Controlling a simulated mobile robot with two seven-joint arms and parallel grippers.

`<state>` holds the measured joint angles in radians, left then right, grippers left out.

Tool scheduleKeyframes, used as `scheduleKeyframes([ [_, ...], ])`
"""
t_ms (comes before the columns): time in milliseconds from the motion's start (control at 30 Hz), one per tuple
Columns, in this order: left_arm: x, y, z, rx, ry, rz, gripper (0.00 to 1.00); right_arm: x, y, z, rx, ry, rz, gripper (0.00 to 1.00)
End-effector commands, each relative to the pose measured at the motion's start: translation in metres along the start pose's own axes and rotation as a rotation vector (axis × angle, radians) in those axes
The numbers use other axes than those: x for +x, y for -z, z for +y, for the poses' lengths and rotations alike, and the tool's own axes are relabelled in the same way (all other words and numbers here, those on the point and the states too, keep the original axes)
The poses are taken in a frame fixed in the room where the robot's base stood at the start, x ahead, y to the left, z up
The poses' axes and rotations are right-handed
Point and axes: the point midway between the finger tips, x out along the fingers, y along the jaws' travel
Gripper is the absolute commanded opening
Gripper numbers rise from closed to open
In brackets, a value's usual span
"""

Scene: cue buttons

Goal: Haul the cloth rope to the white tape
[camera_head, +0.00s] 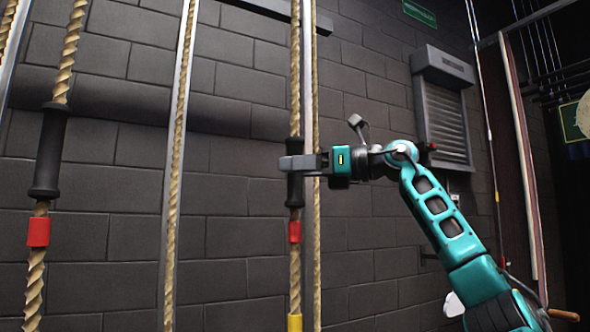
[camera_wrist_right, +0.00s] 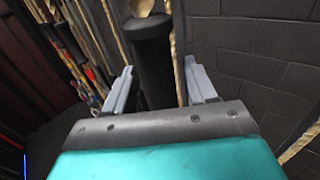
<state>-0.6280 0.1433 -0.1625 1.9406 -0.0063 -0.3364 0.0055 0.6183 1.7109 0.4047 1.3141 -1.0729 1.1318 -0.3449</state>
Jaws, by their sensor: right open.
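A tan twisted rope (camera_head: 295,75) hangs upright in front of the wall. It carries a black sleeve (camera_head: 294,191), with red tape (camera_head: 294,232) below it and yellow tape (camera_head: 294,322) lower still. My right gripper (camera_head: 291,163) is at the upper part of this sleeve. In the right wrist view, its two grey fingers stand open on either side of the black sleeve (camera_wrist_right: 154,60), with gaps visible. A second rope (camera_head: 69,50) at the left has a larger black sleeve (camera_head: 48,150) and red tape (camera_head: 38,232). I see no white tape. My left gripper is not in view.
More ropes hang beside upright metal strips, one being a thinner rope (camera_head: 180,150) between the two sleeved ropes. A dark block wall (camera_head: 240,235) stands close behind. A shuttered box (camera_head: 443,110) is on the wall at right. Several ropes (camera_wrist_right: 85,45) crowd the wrist view's left.

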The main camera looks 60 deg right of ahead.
Motion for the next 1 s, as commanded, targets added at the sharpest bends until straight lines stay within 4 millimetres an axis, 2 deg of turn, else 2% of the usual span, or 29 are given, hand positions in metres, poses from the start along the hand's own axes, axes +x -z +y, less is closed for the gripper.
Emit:
scheduleKeyframes([
  [233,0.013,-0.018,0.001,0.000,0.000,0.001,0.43,-0.052,0.003,0.000,0.000,0.003,-0.008,0.56],
  [500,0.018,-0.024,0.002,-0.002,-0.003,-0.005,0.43,-0.104,0.001,0.000,-0.001,0.002,-0.003,0.56],
  [700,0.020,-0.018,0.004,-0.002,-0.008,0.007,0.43,-0.120,0.000,0.000,0.000,0.000,-0.001,0.56],
  [1000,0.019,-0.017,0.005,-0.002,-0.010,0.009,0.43,-0.121,0.000,0.000,0.000,0.000,0.000,0.56],
])
